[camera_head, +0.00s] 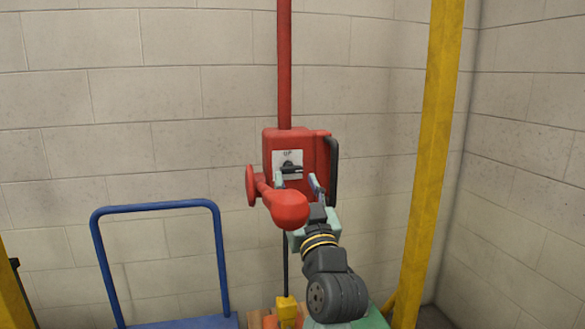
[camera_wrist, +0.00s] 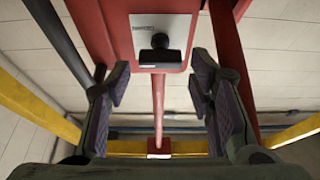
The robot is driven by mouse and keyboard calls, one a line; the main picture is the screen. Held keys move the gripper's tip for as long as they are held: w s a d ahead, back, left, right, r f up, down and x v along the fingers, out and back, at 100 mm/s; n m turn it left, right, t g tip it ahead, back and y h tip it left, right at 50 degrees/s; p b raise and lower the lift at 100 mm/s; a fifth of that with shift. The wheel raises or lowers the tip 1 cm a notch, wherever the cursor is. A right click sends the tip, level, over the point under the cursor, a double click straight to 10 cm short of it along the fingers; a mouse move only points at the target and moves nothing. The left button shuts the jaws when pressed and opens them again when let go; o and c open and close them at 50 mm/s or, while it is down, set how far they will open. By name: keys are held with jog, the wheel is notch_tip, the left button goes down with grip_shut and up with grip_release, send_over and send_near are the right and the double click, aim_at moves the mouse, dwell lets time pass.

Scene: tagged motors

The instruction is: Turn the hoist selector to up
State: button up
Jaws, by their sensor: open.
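The hoist selector (camera_head: 288,169) is a black knob with a bar-shaped handle on a light plate (camera_head: 279,159) fixed to a red box (camera_head: 270,144). In the head view the plate has a small mark at its top that looks like "UP", and the handle lies about level. In the wrist view the black selector (camera_wrist: 160,54) sits on the plate (camera_wrist: 182,27), at the top centre. My gripper (camera_head: 298,183) is in front of the box, with the fingers open and apart. In the wrist view my gripper (camera_wrist: 160,88) is empty, its fingers either side of the selector's line, not touching it.
A black handle (camera_head: 333,172) is on the box's right. A yellow post (camera_head: 432,150) stands right, a blue cart frame (camera_head: 160,206) left.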

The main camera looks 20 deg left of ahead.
aim_at(293, 173)
jog(key=shift+p+x, duration=0.4)
jog(key=shift+x, duration=1.55)
jog(key=shift+c, duration=0.4)
jog(key=c, duration=0.8)
